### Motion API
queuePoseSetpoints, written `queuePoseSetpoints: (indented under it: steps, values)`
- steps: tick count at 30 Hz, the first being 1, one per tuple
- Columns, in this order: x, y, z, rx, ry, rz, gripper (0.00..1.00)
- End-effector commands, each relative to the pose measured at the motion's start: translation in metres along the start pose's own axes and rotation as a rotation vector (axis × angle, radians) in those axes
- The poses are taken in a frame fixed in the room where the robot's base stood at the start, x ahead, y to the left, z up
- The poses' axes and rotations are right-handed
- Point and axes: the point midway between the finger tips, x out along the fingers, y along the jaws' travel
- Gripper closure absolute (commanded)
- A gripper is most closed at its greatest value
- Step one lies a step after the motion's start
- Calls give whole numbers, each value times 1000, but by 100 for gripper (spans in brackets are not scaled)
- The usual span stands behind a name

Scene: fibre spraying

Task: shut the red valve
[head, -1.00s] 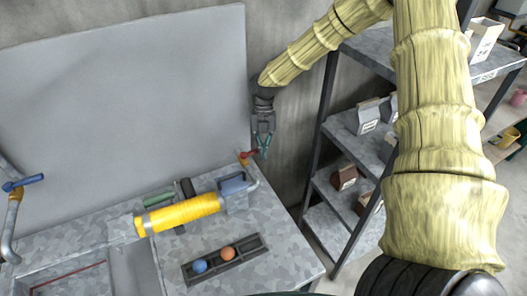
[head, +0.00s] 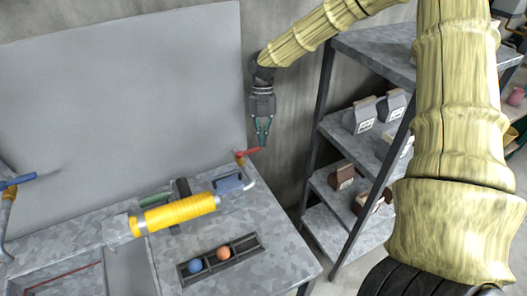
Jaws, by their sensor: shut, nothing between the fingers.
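The red valve (head: 247,153) is a small red lever on a pipe at the back right corner of the workbench. The lever points to the right and slightly up from its brass-coloured body. My gripper (head: 262,142) hangs pointing down right by the lever's outer end, with its teal fingers shut and nothing between them. The fingertips overlap the lever's end in the picture; I cannot tell whether they touch it.
A blue-handled valve (head: 18,181) is at the left. A yellow hose-wrapped cylinder (head: 178,214) lies on the workbench (head: 275,262). A dark tray (head: 245,246) holds a blue ball (head: 195,266) and an orange ball (head: 223,253). A metal shelf (head: 375,60) with bags stands at the right.

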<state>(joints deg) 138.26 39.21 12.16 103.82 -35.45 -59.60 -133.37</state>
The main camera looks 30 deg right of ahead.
Motion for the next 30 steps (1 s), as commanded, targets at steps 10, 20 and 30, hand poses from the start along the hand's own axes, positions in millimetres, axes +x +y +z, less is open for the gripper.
queuePoseSetpoints:
  steps: [10, 20, 30]
  values:
    - [-26, 5, -1, -2, 0, -2, 100]
    - [-27, 6, -1, -2, 1, -2, 100]
    - [-36, 6, -4, -2, 0, -1, 100]
